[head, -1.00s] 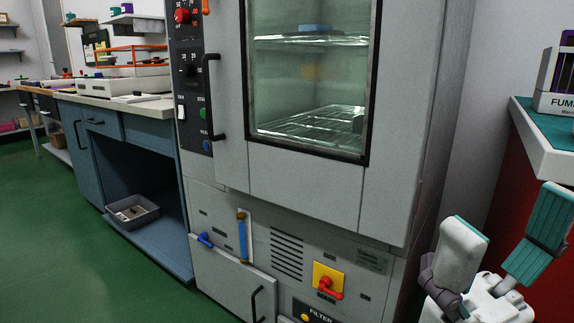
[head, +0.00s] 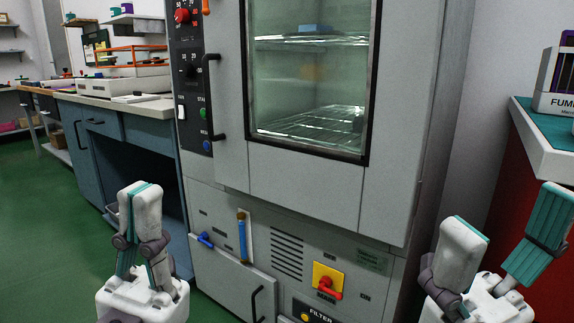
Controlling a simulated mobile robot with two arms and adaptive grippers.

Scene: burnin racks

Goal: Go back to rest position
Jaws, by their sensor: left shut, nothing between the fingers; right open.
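My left gripper (head: 140,195) is upright in the lower left of the head view, in front of the blue bench. Its fingers are together with nothing between them. My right gripper (head: 508,228) is in the lower right corner, fingers pointing up and spread wide apart, with nothing between them. It is beside the lower right side of the grey oven cabinet (head: 303,190). Both grippers appear apart from the furniture.
The cabinet, with a glass door (head: 308,80), a black handle (head: 212,97) and a red-on-yellow switch (head: 328,281), fills the middle. A blue bench (head: 150,143) stands left. A red cabinet (head: 548,215) stands right. Green floor (head: 45,235) is clear at left.

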